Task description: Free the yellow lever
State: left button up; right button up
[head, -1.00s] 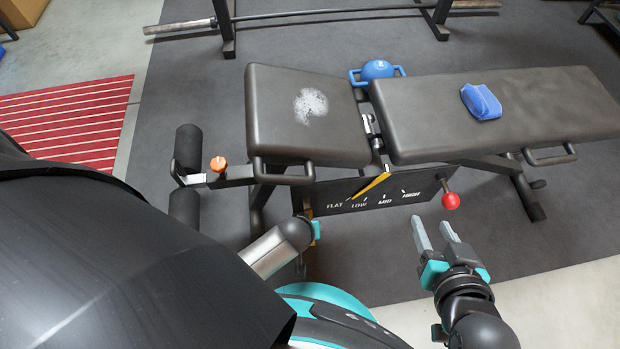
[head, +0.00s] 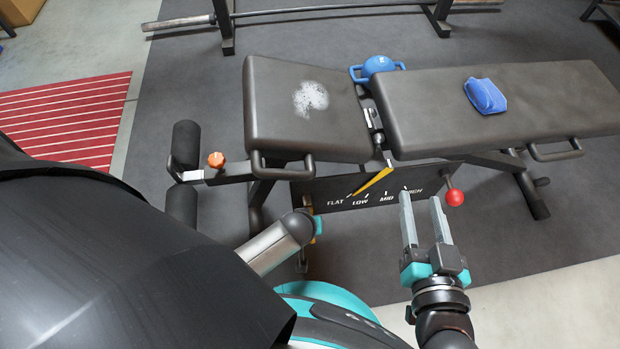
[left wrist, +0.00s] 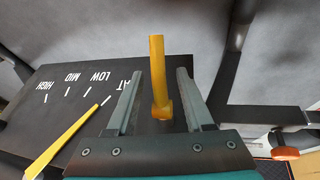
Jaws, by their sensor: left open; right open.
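The yellow lever (left wrist: 158,75) stands out from the black panel in the left wrist view. My left gripper (left wrist: 159,90) is open with one finger on each side of it, and gaps show beside both fingers. In the head view my left arm hides most of this lever. A yellow pointer (head: 374,180) on the scale panel (head: 335,188) points at the FLAT mark. My right gripper (head: 421,198) is open and empty, its fingers in front of the panel's right part, left of the red ball knob (head: 455,198).
The bench has a backrest (head: 490,105) with a blue cloth-like item (head: 485,96) and a seat (head: 300,130) with a white patch. A blue kettlebell-like object (head: 377,66) is behind. An orange knob (head: 216,160) is at the left. Floor at lower right is clear.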

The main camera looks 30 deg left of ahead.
pick_arm(q)
grip_shut()
dwell(0.3)
dwell(1.1)
